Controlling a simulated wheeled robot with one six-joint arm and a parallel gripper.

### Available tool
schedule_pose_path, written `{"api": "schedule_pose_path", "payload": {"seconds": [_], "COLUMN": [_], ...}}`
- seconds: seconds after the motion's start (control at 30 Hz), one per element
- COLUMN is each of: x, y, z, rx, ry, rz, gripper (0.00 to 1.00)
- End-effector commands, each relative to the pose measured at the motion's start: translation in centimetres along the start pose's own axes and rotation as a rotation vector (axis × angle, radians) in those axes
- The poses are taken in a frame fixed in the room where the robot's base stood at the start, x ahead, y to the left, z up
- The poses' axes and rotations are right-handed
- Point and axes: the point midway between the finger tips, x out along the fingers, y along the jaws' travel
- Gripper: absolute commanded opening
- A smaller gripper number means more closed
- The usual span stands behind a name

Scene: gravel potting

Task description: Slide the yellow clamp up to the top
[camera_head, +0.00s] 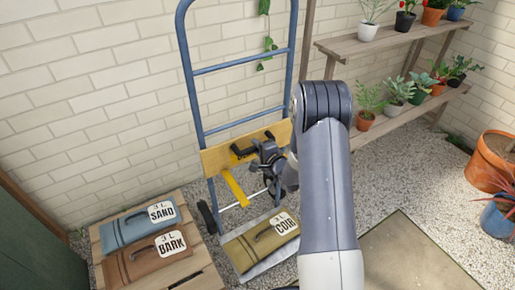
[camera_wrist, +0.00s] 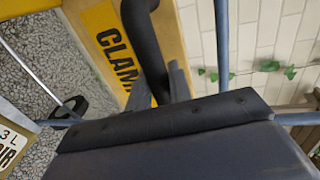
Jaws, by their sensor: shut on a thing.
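The yellow clamp (camera_head: 216,159) is a wide yellow board across the blue upright frame of a hand truck (camera_head: 199,100), around the middle of the frame. A black handle (camera_head: 243,151) stands out from its face. My gripper (camera_head: 266,150) is at the clamp's front, partly hidden by my arm. In the wrist view the clamp (camera_wrist: 103,20) shows black lettering, partly cut off, and its black handle (camera_wrist: 138,30) runs down between the fingers of my gripper (camera_wrist: 160,88). The gripper is shut on this handle. A yellow bar (camera_head: 236,188) hangs below the board.
A tan COIR bag (camera_head: 245,255) lies on the hand truck's foot plate. SAND (camera_head: 125,230) and BARK (camera_head: 140,264) bags lie on a wooden pallet at the left. Potted plants stand on a wooden shelf (camera_head: 350,45) at the right.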

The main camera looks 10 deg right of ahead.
Motion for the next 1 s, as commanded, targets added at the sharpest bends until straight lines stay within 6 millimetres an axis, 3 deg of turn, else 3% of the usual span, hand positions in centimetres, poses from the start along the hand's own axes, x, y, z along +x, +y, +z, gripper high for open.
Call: {"api": "schedule_pose_path", "payload": {"seconds": [0.17, 0.2, 0.4, 0.77, 1.0], "x": [0.1, 0.1, 0.1, -0.7, -5.0], "y": [-0.8, -0.8, -0.6, -0.4, -0.4], "z": [-0.1, -0.1, -0.1, -0.1, -0.2], "rx": [-0.003, -0.004, -0.003, -0.002, 0.0], "ry": [0.0, 0.0, 0.001, 0.001, 0.003], "rz": [-0.018, -0.019, -0.015, -0.009, -0.008], "gripper": [0.0, 0.23, 0.39, 0.4, 0.4]}}
